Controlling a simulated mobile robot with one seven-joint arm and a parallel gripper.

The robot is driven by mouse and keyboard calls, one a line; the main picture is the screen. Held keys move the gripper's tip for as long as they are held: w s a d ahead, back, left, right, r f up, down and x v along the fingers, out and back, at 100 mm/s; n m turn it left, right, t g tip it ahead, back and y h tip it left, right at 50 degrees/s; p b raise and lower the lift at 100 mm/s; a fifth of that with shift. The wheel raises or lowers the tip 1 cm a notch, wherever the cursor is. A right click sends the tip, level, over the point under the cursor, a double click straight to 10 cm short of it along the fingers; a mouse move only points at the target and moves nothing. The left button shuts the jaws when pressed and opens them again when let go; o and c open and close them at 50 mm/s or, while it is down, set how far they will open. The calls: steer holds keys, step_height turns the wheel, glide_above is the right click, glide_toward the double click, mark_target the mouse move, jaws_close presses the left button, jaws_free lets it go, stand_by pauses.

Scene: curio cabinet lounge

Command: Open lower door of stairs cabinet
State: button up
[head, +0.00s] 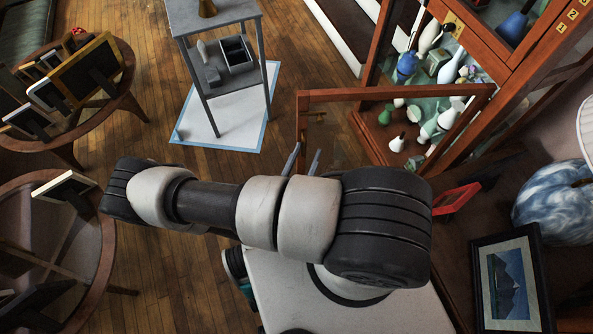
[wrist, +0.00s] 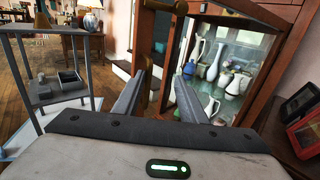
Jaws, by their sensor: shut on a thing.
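The stairs cabinet (head: 377,68) is wooden with glass and stands at the upper right in the head view; it also shows in the wrist view (wrist: 262,14). Its lower door (head: 395,93), a wooden frame with a glass pane, stands swung out from the lit opening. A small brass handle (head: 317,114) is near the door's free edge. My gripper (head: 304,150) is at that free edge. In the wrist view my gripper (wrist: 159,75) has its two fingers either side of the door's edge and handle area. The exact contact is hard to see.
Vases (head: 447,66) and bottles stand inside the cabinet. A grey stand (head: 222,18) is at upper left on a pale mat. Round tables (head: 126,95) with frames are at left. Wooden floor is clear between.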

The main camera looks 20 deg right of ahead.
steer(key=v, duration=1.7)
steer(key=shift+b, duration=0.35)
